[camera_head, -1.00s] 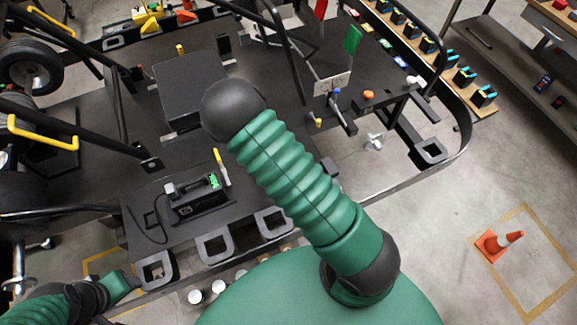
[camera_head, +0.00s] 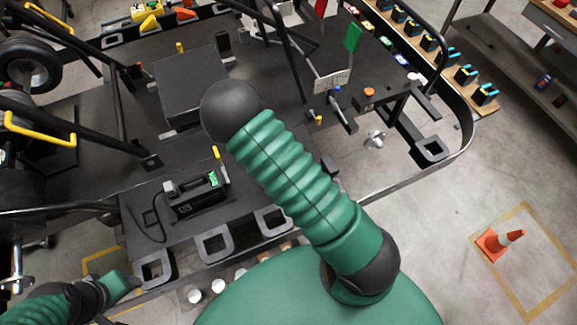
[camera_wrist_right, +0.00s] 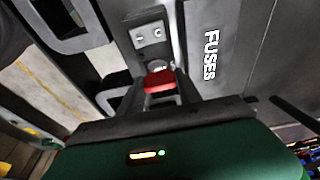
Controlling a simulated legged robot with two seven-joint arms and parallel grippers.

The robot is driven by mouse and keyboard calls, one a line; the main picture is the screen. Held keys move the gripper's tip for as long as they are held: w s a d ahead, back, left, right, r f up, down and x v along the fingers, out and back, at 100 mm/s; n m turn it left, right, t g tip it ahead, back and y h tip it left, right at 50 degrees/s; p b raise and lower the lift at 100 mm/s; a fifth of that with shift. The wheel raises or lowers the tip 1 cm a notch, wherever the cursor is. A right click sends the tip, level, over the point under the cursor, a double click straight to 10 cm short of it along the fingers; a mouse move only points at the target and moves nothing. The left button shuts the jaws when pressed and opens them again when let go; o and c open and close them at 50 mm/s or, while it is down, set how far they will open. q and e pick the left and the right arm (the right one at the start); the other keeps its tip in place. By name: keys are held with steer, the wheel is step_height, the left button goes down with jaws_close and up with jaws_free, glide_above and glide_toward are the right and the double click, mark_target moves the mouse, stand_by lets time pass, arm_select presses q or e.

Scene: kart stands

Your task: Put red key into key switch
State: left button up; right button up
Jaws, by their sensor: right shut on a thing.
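In the right wrist view, the red key (camera_wrist_right: 159,81) is between the fingers of my right gripper (camera_wrist_right: 162,90), which is shut on it. The key points at a small round metal fitting (camera_wrist_right: 157,66), which looks like the key switch, just below a grey plate with two screws (camera_wrist_right: 148,35). The key is right at this fitting; I cannot tell whether its tip is inside. In the head view my right arm hides the right gripper and the key. My left arm ends in a green block (camera_head: 117,286) at lower left; its fingers cannot be made out.
A panel marked FUSES (camera_wrist_right: 228,45) lies right of the switch. In the head view, a black kart frame with a black box (camera_head: 190,85) and bars fills the stand. A shelf with several blue-and-black items (camera_head: 465,75) is at upper right.

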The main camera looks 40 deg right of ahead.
steer(key=shift+f, duration=0.4)
steer(key=o, duration=1.4)
steer(key=v, duration=1.6)
steer(key=shift+a+r+b, duration=0.2)
steer(key=shift+r+b, duration=0.15)
steer(key=shift+b, duration=0.05)
